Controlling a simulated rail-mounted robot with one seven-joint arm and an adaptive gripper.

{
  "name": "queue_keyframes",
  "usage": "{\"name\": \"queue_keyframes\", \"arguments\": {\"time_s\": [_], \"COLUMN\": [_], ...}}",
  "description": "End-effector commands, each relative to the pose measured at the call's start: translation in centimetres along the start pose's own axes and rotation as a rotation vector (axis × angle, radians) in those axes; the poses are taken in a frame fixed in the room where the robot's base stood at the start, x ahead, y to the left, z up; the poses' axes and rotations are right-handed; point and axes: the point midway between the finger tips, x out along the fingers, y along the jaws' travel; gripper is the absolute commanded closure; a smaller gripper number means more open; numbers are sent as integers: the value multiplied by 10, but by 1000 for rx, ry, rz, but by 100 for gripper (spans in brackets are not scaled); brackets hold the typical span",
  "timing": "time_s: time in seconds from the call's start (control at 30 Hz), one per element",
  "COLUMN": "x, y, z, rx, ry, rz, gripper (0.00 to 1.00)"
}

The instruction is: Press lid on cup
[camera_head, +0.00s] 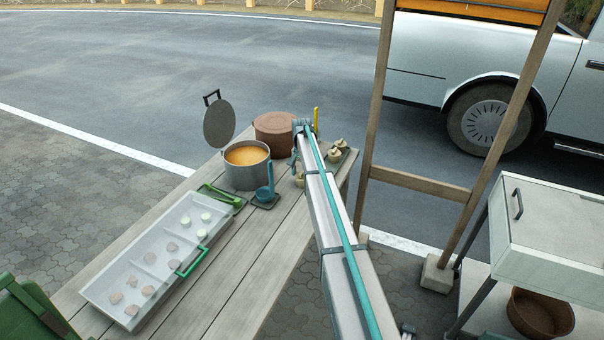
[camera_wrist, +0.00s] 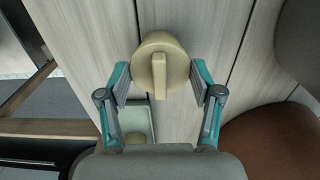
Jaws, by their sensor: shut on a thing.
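In the wrist view a round beige lid (camera_wrist: 175,65) with a raised bar handle sits between the fingertips of my gripper (camera_wrist: 161,84). My gripper is shut on the lid's sides. I cannot tell whether a cup is under it. In the head view my gripper (camera_head: 295,160) points down over the table, with a small beige piece (camera_head: 299,180) just below it. Beige lidded cups (camera_head: 338,150) stand at the table's right edge, partly behind my arm. A pale green tray (camera_wrist: 138,112) lies below my gripper in the wrist view.
A grey pot of orange soup (camera_head: 246,160) with its lid raised and a brown pot (camera_head: 272,122) stand close left of my gripper. A teal ladle and holder (camera_head: 265,195), green tongs (camera_head: 222,195) and a divided white tray (camera_head: 150,260) lie nearer. Bare planks show at front right.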

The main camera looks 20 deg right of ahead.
Motion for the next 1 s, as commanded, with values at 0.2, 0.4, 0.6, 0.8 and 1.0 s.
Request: {"name": "queue_keyframes", "arguments": {"time_s": [0.2,0.4,0.6,0.8,1.0], "x": [0,0,0,0,0], "y": [0,0,0,0,0], "z": [0,0,0,0,0], "rx": [0,0,0,0,0], "ry": [0,0,0,0,0], "rz": [0,0,0,0,0], "gripper": [33,6,6,0,0]}}
